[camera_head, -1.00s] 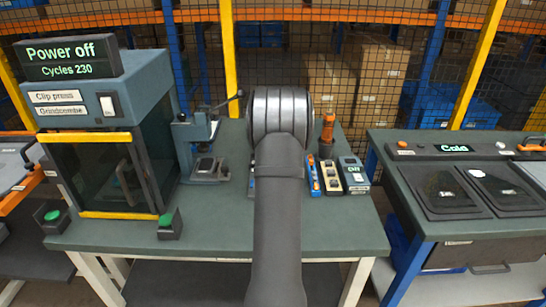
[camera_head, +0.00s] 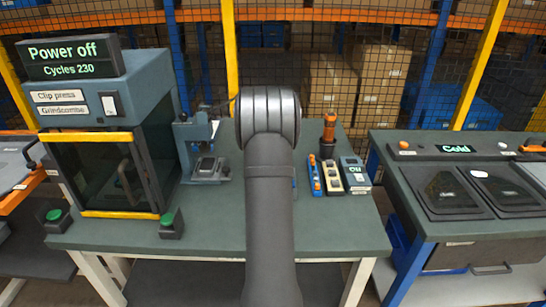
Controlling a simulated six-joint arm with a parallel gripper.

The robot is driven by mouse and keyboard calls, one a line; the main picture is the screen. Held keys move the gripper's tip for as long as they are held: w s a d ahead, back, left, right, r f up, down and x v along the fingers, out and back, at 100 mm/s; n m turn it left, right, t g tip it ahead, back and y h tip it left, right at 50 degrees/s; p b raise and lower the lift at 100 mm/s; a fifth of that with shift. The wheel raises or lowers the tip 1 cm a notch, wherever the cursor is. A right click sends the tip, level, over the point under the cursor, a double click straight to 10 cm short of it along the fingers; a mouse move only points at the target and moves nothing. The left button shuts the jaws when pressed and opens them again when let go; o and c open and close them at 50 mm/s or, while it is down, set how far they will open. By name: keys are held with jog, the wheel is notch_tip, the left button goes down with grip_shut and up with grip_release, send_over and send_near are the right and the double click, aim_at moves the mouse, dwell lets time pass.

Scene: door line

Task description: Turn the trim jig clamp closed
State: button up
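The trim jig (camera_head: 205,150) is a blue-grey fixture on the green bench, just left of my arm. A dark part (camera_head: 207,166) sits on its base. The end of its clamp lever is hidden behind my arm, so I cannot tell how far the clamp is turned. My arm rises through the middle of the view, and my gripper is not seen; the arm's thick joint hides whatever lies behind it.
A clip press (camera_head: 100,150) with a "Power off" display (camera_head: 70,57) stands at left, with green buttons (camera_head: 171,225) in front. Several small tools, including a blue one (camera_head: 315,174), lie right of my arm. The bench front (camera_head: 215,232) is clear.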

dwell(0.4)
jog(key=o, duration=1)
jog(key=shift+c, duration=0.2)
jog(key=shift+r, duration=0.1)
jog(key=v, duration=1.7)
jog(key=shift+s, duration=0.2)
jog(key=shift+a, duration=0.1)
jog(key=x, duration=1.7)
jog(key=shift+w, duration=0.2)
